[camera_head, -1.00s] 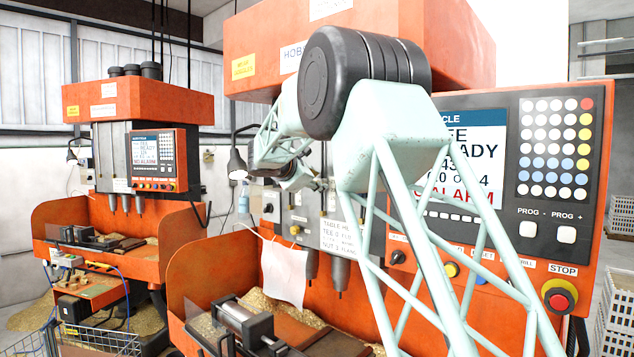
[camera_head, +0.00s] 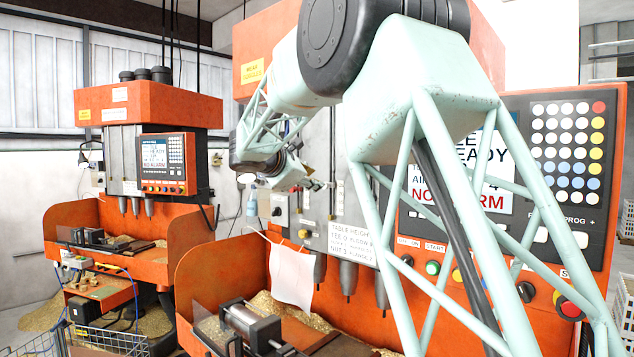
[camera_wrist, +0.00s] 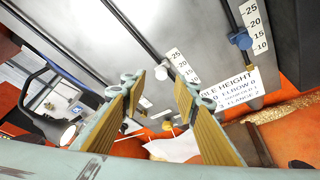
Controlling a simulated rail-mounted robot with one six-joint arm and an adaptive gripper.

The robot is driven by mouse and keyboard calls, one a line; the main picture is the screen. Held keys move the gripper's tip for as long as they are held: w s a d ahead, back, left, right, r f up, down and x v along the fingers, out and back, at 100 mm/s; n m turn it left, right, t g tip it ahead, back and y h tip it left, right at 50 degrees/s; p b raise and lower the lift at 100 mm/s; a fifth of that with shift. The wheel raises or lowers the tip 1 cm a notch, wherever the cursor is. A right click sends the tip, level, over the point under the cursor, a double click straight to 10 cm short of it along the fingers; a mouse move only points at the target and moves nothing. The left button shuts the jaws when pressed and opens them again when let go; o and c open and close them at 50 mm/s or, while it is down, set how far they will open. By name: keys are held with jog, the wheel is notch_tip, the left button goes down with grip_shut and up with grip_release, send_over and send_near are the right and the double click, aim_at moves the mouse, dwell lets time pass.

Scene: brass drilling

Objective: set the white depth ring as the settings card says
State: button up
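A pale cream-white ring (camera_wrist: 161,72) shows on the middle rod in the wrist view, beside a printed scale (camera_wrist: 181,66); I take it for the white depth ring. My gripper (camera_wrist: 157,86) is open, its two padded fingers apart, with the ring seen beyond the gap between the tips. I see nothing held. The settings card (camera_head: 350,242), headed "TABLE HEIGHT", hangs on the front machine; it shows partly in the wrist view (camera_wrist: 232,90), with elbow and flange lines. In the head view my gripper (camera_head: 318,185) is small beside the machine's front; its fingers are unclear there.
A blue ring (camera_wrist: 240,40) sits on the right rod. A vise (camera_head: 250,325) stands in the chip-strewn tray. The control panel (camera_head: 565,165) is partly behind my arm. A second orange machine (camera_head: 145,105) stands at left.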

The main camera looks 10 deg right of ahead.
jog(key=shift+s+a+r, duration=0.2)
jog(key=shift+s+a, duration=0.2)
jog(key=shift+s, duration=0.15)
jog(key=shift+s, duration=0.1)
jog(key=s+d+f+m+g+y+b, duration=0.1)
jog(key=s+d+f+m+g+b, duration=0.3)
jog(key=s, duration=0.8)
jog(key=s+d+f+m+y+b, duration=0.15)
jog(key=s+d+f, duration=0.45)
jog(key=s, duration=0.6)
jog(key=s+d+f+m+g+b, duration=0.2)
jog(key=s+d+f+m+b, duration=0.3)
jog(key=s, duration=0.7)
jog(key=s+a+f+m+y+b, duration=0.2)
jog(key=s+f, duration=0.6)
jog(key=s, duration=0.5)
jog(key=s+a+f+m+g+y+b, duration=0.1)
jog(key=s+a+f+m+y+b, duration=0.1)
jog(key=s+f, duration=0.7)
jog(key=s+a+f+m+g+y+b, duration=0.1)
jog(key=s+a+f+m, duration=0.3)
jog(key=s+f, duration=0.5)
jog(key=s+m+y+b, duration=0.1)
jog(key=s, duration=0.6)
jog(key=shift+s+a+b, duration=0.3)
jog(key=shift+a+b, duration=0.05)
jog(key=shift+d, duration=0.1)
